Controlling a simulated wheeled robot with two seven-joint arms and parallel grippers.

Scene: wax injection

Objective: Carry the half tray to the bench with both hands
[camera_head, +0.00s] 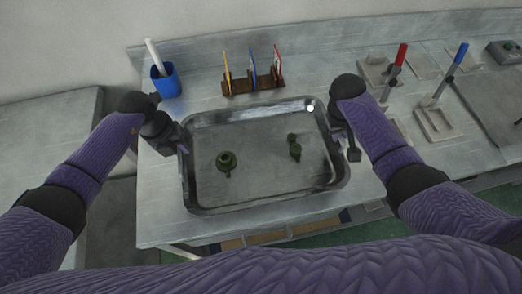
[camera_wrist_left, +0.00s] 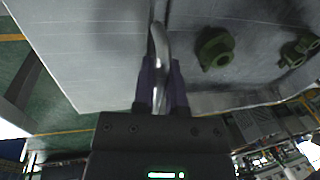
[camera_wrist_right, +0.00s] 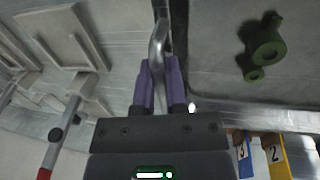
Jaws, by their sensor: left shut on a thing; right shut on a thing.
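The half tray (camera_head: 265,199) is a shallow grey metal tray in the middle of the head view, over the front part of the bench (camera_head: 160,225). Two dark green wax pieces lie in it, one left (camera_head: 226,162) and one right (camera_head: 294,147). My left gripper (camera_head: 182,146) is shut on the tray's left rim, and the rim runs between its fingers in the left wrist view (camera_wrist_left: 160,85). My right gripper (camera_head: 345,145) is shut on the right rim, also between its fingers in the right wrist view (camera_wrist_right: 160,85). I cannot tell whether the tray touches the bench.
Behind the tray stand a blue cup (camera_head: 166,82) with a white stick and a brown rack (camera_head: 253,84) with coloured upright pieces. To the right are clamps with red (camera_head: 401,55) and blue (camera_head: 461,54) handles. A grey surface (camera_head: 50,130) lies at the left.

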